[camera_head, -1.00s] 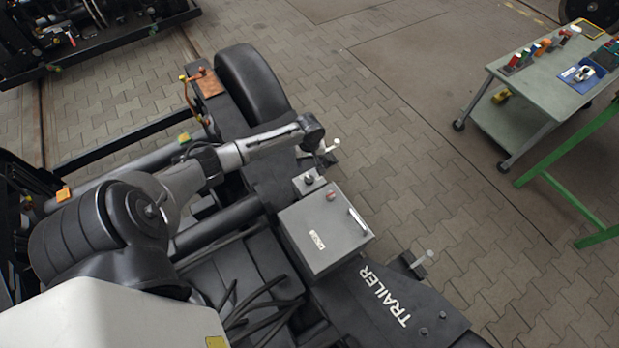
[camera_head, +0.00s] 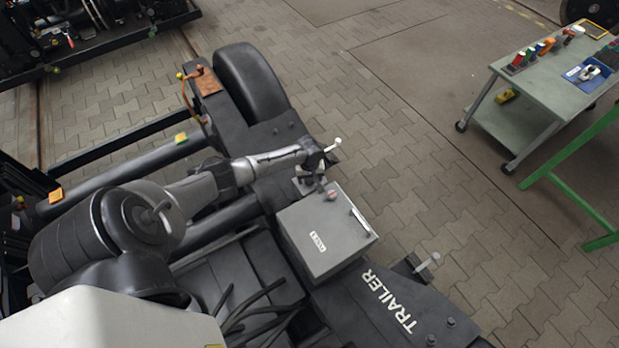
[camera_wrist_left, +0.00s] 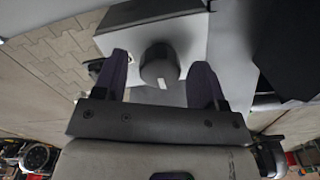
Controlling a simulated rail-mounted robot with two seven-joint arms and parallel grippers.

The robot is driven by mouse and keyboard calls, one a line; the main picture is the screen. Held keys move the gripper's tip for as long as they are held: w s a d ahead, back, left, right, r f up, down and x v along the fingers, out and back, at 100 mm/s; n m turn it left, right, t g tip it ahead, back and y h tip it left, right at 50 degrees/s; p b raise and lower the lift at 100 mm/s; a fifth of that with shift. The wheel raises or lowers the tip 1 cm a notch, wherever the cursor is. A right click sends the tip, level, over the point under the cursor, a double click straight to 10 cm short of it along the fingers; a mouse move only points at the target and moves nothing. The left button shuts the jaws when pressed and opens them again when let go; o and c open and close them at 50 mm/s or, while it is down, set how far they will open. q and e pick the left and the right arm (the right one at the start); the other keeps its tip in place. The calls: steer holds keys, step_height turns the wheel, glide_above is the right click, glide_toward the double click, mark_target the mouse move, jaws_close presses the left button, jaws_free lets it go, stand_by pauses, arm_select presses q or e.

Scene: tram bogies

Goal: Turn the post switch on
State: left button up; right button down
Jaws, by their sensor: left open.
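A dark round knob (camera_wrist_left: 160,66) with a short white mark sits on a light grey face in the left wrist view; it looks like the post switch. In the head view its small grey box (camera_head: 301,187) is mostly hidden by my left gripper (camera_head: 320,184). The left gripper (camera_wrist_left: 161,60) is open, with one finger on each side of the knob. Gaps show between fingers and knob; I see no clear contact. My right gripper is in neither view.
A grey box (camera_head: 318,240) with a red knob (camera_head: 331,196) adjoins on the bogie frame marked TRAILER. A white-tipped lever (camera_head: 333,145) stands close beyond my gripper. A trolley (camera_head: 545,85) with tools stands at the right; paved floor between is clear.

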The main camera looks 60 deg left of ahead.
arm_select(q)
steer(key=shift+c, duration=0.4)
steer(key=c, duration=0.8)
steer(key=shift+c, duration=0.2)
